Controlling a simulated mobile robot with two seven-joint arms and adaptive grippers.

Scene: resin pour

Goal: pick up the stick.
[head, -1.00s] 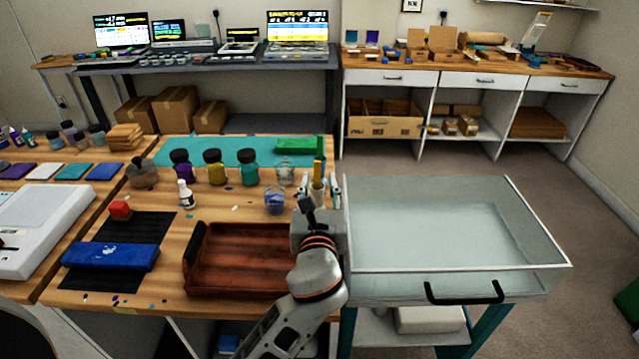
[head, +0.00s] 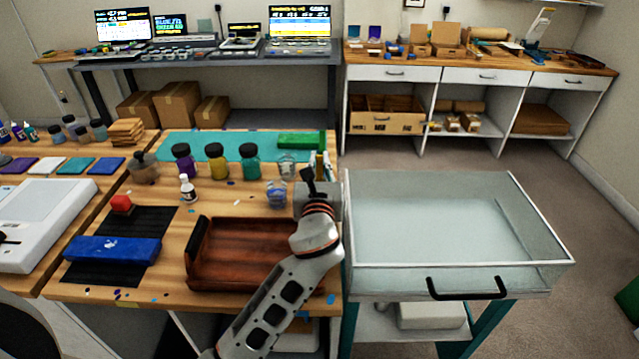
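My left arm reaches up from the bottom to the right end of the wooden bench. My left gripper (head: 309,178) is a small dark shape beyond the wrist, close to a group of upright sticks (head: 320,163). The wrist hides the lower part of this group, and I cannot single out one stick. I cannot tell whether the fingers are open or touch anything. A clear cup (head: 277,194) stands just left of the gripper. My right gripper is not in view.
A brown tray (head: 196,236) lies partly behind my arm. Purple (head: 183,163), yellow (head: 216,163) and green (head: 249,164) jars stand behind it on the bench. A clear-walled box (head: 455,268) with a black handle is to the right. A green block (head: 300,140) lies at the back.

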